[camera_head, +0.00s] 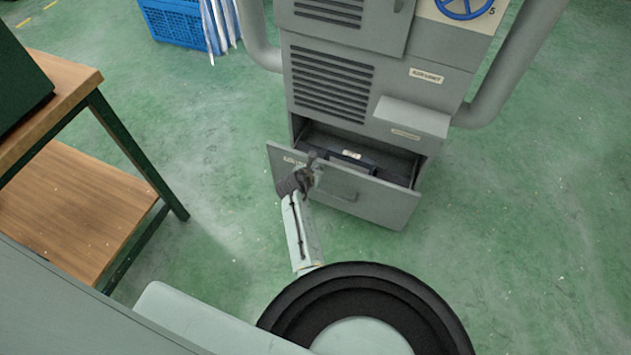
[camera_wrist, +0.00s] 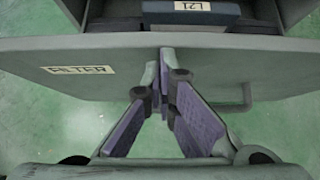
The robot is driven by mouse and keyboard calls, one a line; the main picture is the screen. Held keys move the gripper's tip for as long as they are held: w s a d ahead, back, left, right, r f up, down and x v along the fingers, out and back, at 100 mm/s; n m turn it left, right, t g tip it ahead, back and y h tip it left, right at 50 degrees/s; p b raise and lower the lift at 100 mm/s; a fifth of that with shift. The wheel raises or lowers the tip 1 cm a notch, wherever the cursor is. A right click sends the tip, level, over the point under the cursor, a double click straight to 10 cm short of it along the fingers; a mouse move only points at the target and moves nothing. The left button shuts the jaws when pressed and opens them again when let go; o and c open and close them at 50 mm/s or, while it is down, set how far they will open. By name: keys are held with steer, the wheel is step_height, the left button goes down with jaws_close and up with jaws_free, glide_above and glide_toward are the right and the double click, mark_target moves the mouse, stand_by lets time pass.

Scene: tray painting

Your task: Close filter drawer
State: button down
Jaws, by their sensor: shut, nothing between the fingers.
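The filter drawer (camera_head: 370,205) is the bottom drawer of a grey cabinet (camera_head: 345,85) and stands pulled out. Its front panel also shows in the wrist view (camera_wrist: 90,82), with a "FILTER" label on its left and a bar handle (camera_wrist: 235,100) right of the middle. Inside lies a dark filter box (camera_wrist: 190,14) labelled L21. My gripper (camera_head: 313,160) is at the upper left part of the drawer front. In the wrist view its fingers (camera_wrist: 165,60) are shut and empty, with tips at the panel, left of the handle. I cannot tell whether they touch it.
A wooden-topped bench (camera_head: 70,200) with a lower shelf stands at the left. A blue crate (camera_head: 175,22) is at the back left. Grey pipes (camera_head: 520,70) flank the cabinet. The green floor (camera_head: 530,230) right of the drawer is clear.

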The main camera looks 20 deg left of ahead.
steer(key=w+b, duration=0.6)
steer(key=w, duration=1)
steer(key=shift+w+d+r, duration=0.2)
steer(key=shift+w+d, duration=0.05)
steer(key=shift+w+r, duration=0.1)
